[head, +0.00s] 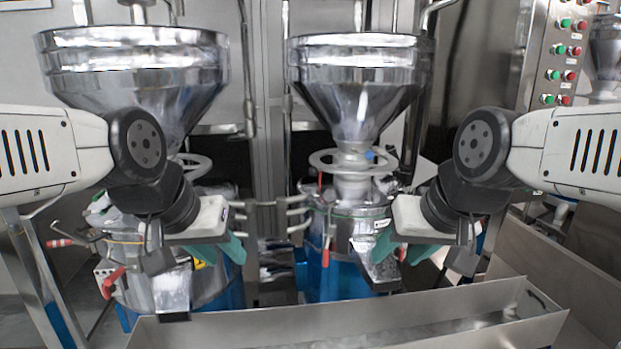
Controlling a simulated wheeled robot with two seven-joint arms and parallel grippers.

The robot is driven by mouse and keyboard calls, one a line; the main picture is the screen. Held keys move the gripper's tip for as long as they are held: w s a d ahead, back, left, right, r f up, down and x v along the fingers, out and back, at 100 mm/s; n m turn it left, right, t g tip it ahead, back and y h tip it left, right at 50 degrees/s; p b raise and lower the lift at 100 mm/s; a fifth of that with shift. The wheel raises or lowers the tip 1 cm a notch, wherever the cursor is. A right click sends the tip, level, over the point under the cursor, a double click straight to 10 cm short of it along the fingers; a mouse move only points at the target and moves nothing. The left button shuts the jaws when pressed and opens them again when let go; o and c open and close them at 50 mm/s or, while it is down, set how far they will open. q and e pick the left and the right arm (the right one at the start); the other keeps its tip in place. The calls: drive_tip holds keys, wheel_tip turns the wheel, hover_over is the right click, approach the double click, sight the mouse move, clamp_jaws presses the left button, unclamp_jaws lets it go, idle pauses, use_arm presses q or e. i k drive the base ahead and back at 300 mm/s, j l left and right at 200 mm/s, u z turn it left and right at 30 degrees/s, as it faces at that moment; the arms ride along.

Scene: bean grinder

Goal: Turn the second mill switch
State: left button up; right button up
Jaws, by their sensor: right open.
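Two steel mills with wide funnel hoppers stand side by side, the left mill (135,70) and the right mill (360,75). Each has a ring-shaped handwheel under its hopper and a blue lower body. A red-handled lever (326,252) is on the front of the right mill, and another red handle (112,282) is on the left mill. Which part is the switch is not clear. My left gripper (217,258) is in front of the left mill, its teal fingers apart and seemingly empty. My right gripper (404,256) is open in front of the right mill, partly covering its lower right side.
A steel control panel (559,55) with paired green and red buttons stands at the upper right. A long steel trough (340,325) crosses the front, below both grippers. Pipes and steel cabinets fill the back. There is a gap between the two mills.

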sight(398, 252)
drive_tip(key=l+u, duration=0.15)
drive_tip(key=l, duration=0.65)
drive_tip(key=l+u, duration=0.15)
drive_tip(key=l, duration=0.6)
drive_tip(key=k, duration=0.05)
